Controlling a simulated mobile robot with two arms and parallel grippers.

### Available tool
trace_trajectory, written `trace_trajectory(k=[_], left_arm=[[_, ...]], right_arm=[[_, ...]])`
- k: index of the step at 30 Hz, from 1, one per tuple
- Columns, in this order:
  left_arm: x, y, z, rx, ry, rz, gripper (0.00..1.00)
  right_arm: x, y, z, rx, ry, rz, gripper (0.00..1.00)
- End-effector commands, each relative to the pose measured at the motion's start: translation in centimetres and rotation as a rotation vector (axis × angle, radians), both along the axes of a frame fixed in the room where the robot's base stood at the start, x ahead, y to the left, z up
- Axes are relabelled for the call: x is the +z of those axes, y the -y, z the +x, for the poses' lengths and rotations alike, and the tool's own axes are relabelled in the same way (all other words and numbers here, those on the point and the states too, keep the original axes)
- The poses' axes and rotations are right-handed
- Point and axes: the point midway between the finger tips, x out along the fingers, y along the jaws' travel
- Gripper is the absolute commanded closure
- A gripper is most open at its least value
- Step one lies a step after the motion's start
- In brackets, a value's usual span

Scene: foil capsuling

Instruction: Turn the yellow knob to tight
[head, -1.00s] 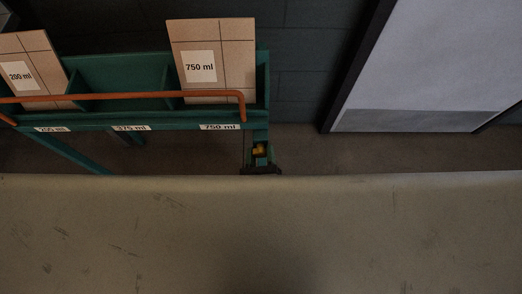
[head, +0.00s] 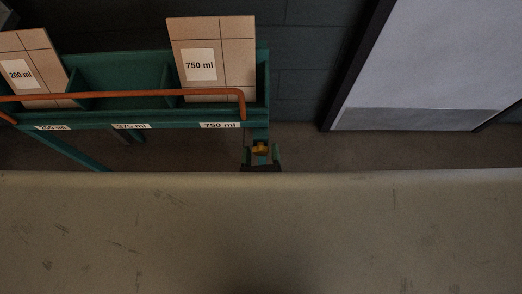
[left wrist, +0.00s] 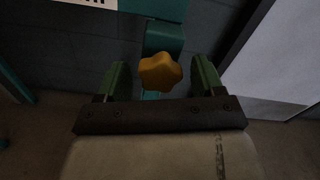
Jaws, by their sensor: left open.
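In the left wrist view the knob (left wrist: 160,72) is lobed and sits in front of the teal post (left wrist: 163,38). My left gripper (head: 262,156) is open, with one green finger on each side of the knob. In the left wrist view my left gripper (left wrist: 161,80) shows a gap between each finger and the knob. Whether the fingertips reach as far as the knob is hard to tell. My right gripper is not in view.
The teal rack (head: 122,76) holds cartons marked 200 ml (head: 36,58) and 750 ml (head: 212,84); its 375 ml bay looks empty. An orange rail (head: 150,94) runs along its front. A pale door-like panel (head: 430,60) stands at the right. Bare floor (head: 340,150) lies between.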

Motion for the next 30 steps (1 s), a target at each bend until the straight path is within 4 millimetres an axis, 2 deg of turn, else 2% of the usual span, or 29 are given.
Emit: trace_trajectory(k=[5, 12, 16, 21, 30], left_arm=[[-0.2, 0.0, -2.3, -0.001, -0.003, 0.000, 0.32], [-0.2, 0.0, -7.2, -0.002, -0.004, 0.001, 0.32], [-0.2, 0.0, -9.3, -0.002, -0.004, 0.001, 0.32], [-0.1, 0.0, -10.6, -0.001, -0.002, 0.001, 0.32], [-0.1, 0.0, -10.7, -0.002, -0.002, 0.001, 0.32]], right_arm=[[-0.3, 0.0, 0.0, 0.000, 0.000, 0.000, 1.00], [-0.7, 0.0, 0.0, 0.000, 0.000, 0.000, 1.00], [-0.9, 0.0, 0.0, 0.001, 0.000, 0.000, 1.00], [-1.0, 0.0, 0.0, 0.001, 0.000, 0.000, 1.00], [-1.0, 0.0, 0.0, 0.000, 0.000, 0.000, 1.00]])
